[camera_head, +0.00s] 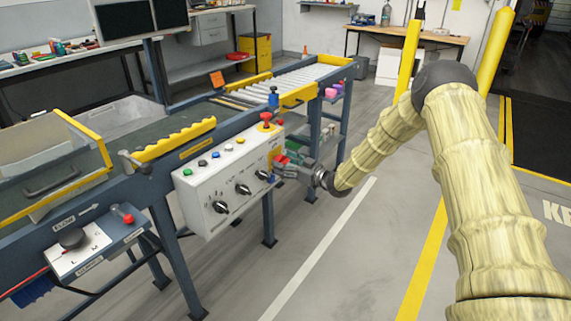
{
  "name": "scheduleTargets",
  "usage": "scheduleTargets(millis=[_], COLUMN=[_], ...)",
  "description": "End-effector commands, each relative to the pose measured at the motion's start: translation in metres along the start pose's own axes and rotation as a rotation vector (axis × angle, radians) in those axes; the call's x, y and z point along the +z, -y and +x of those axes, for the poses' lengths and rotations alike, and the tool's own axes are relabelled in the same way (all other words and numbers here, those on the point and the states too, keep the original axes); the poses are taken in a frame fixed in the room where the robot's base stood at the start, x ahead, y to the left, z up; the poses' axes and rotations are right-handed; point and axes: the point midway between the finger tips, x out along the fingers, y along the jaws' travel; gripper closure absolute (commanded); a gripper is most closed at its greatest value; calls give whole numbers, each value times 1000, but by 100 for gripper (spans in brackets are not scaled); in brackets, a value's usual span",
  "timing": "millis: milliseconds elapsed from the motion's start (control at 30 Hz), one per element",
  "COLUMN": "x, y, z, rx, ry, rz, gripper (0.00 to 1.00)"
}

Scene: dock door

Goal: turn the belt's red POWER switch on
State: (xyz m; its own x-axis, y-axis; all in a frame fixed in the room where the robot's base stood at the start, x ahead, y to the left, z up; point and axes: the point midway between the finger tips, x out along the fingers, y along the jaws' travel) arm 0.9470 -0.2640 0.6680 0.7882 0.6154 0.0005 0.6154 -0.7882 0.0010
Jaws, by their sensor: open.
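A white control box (222,188) is mounted on the near side of the belt frame. Its front has several coloured buttons and black knobs, and a red mushroom-shaped knob (265,118) stands on yellow at its top right. On the box's right end, a small red part on a yellow plate (277,154) shows beside my gripper. It may be the POWER switch, but its lettering and position are too small to read. My gripper (277,171) is open, its fingers close to that right end and partly covering it. I cannot tell whether they touch it.
The belt frame (190,128) carries yellow guards and leads to a roller section (290,80). A lower-left panel (82,250) has a black knob and a red-topped part. A yellow post (408,60) stands behind my arm. The floor right of the belt is clear.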

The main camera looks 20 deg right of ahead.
Motion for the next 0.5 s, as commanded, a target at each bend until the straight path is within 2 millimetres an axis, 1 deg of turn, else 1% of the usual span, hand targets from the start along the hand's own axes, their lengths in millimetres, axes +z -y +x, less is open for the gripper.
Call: scheduleTargets(millis=[67,100,267,300,333,500], x=[0,0,0,0,0,0], y=[0,0,0,-1,-1,-2], z=[0,0,-1,-1,-1,-2], rx=[0,0,1,1,1,3], ry=[0,0,0,0,0,0], rz=[0,0,0,0,0,-5], gripper=[32,39,69,76,78,78])
